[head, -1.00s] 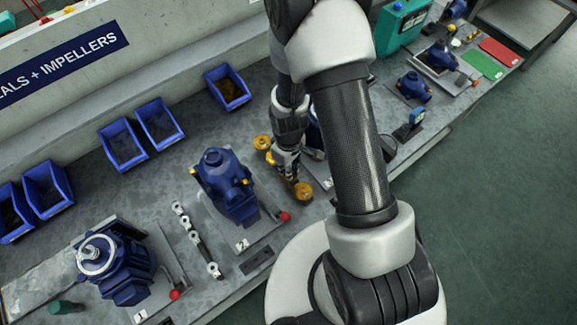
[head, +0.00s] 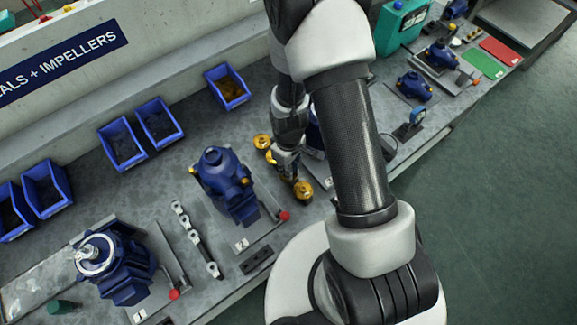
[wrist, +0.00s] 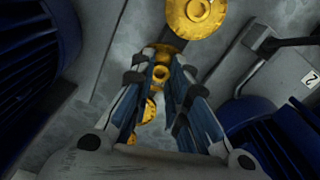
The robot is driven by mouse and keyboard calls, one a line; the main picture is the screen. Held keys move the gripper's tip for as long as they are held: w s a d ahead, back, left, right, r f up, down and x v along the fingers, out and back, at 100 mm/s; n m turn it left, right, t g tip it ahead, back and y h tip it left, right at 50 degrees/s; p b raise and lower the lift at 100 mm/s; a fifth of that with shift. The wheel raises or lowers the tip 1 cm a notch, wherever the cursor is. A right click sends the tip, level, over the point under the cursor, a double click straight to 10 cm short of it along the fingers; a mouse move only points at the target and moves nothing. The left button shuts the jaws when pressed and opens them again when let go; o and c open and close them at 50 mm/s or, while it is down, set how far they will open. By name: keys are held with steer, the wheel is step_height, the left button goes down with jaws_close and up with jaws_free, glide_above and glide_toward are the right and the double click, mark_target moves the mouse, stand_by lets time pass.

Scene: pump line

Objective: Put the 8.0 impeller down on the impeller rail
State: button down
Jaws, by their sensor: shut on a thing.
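My gripper (wrist: 160,76) is shut on a small golden impeller (wrist: 161,72), whose hub shows between the fingertips in the wrist view. In the head view my gripper (head: 284,165) is low over the bench, between two other golden impellers. One impeller (head: 262,141) is beyond it and one (head: 303,191) is on the near side. The wrist view shows a larger impeller (wrist: 196,14) at the top and part of another (wrist: 149,110) beside the left finger. A dark strip, possibly the impeller rail, shows behind the fingers. I cannot tell whether the held impeller touches it. No size marks are readable.
A blue pump (head: 226,185) stands close on the left, and another blue body is partly hidden behind my arm. Blue bins (head: 228,88) line the back. Bare bench (head: 180,175) shows between the bins and pumps.

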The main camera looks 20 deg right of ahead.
steer(key=c, duration=1.5)
jaws_free()
steer(key=shift+o, duration=0.2)
steer(key=shift+r, duration=0.15)
step_height(320, 180, up, 9)
steer(key=p, duration=0.6)
steer(key=shift+p, duration=0.35)
